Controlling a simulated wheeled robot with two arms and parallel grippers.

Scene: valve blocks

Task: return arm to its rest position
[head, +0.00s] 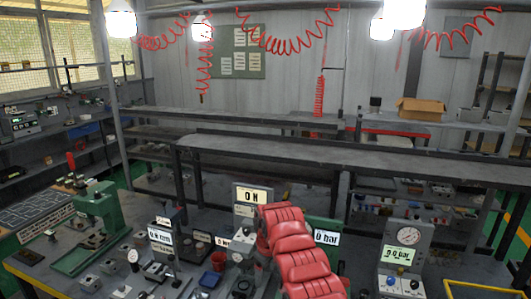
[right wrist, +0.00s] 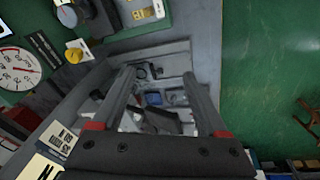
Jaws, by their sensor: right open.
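My right arm, with red padded covers, rises from the bottom middle of the head view and bends over the workbench (head: 195,215). Its gripper hangs below the bend, mostly hidden there by the arm and bench items. In the right wrist view my right gripper (right wrist: 158,77) is open, its two dark fingers well apart. Nothing is held between them. Below the fingers is a grey bin (right wrist: 172,55) with small dark, white and blue parts; I cannot tell how far below it is. My left gripper is not in view.
A green press (head: 98,215) stands at the bench's left. A gauge box (head: 407,240) stands at right.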

